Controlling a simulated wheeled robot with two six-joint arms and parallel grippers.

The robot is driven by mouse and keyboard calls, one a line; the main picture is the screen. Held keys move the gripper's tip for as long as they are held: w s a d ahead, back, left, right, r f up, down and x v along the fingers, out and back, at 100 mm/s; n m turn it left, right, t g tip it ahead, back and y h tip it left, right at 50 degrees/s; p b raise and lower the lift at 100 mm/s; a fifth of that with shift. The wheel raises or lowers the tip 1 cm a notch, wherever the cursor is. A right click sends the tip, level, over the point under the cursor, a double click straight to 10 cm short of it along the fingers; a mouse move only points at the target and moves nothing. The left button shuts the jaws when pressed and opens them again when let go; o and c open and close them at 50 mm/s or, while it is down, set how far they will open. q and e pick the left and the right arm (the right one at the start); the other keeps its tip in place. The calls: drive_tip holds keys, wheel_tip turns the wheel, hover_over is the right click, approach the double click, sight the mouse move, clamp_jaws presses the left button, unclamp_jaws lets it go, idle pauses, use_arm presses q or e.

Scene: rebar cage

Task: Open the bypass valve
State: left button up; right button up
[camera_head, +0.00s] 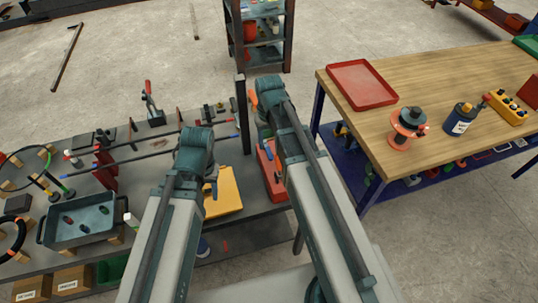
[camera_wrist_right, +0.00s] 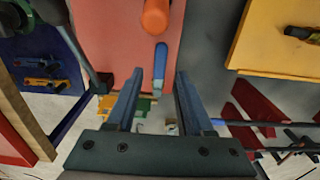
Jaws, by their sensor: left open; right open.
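A red panel (camera_head: 272,178) lies on the grey bench beside my right arm. In the right wrist view the red panel (camera_wrist_right: 112,35) carries an orange knob (camera_wrist_right: 155,17) and a blue lever (camera_wrist_right: 160,62). I cannot tell for sure which part is the bypass valve. My right gripper (camera_wrist_right: 157,78) is open, with the blue lever's end showing between its fingertips; I see no grip on it. In the head view its fingers are mostly hidden by the arm. My left gripper (camera_head: 211,183) is open near the yellow panel (camera_head: 224,193), largely hidden by its own wrist.
A wooden-topped table (camera_head: 440,80) with a red tray (camera_head: 361,84) stands at right. A dark post (camera_head: 242,115) rises behind my right arm.

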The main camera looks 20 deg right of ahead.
sight(269, 152)
use_arm(q)
wheel_tip(269, 152, down, 4)
drive_tip(key=b, duration=0.3)
use_arm(e)
wheel_tip(269, 152, down, 4)
drive_tip(key=shift+f, duration=0.1)
drive_tip(key=shift+c, duration=0.3)
clamp_jaws()
idle(0.7)
